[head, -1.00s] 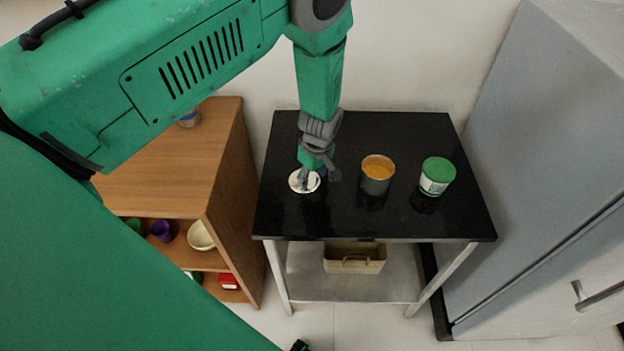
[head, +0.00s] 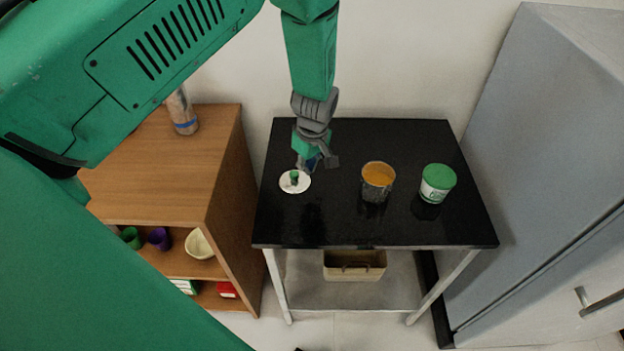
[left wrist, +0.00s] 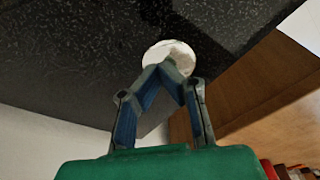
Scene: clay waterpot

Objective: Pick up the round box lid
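The round box lid (head: 295,183) is a small white disc at the left of the black table. A small dark and green part shows at its middle. My left gripper (head: 303,169) comes down from above, right at the lid. In the left wrist view, the blue-padded fingers of the left gripper (left wrist: 164,70) close together at their tips against the white lid (left wrist: 168,50). The fingertips hide part of the lid. It appears held slightly above the tabletop. My right gripper is not in view.
A wooden shelf (head: 165,185) stands to the left, a grey fridge (head: 545,150) to the right. The table's front is clear.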

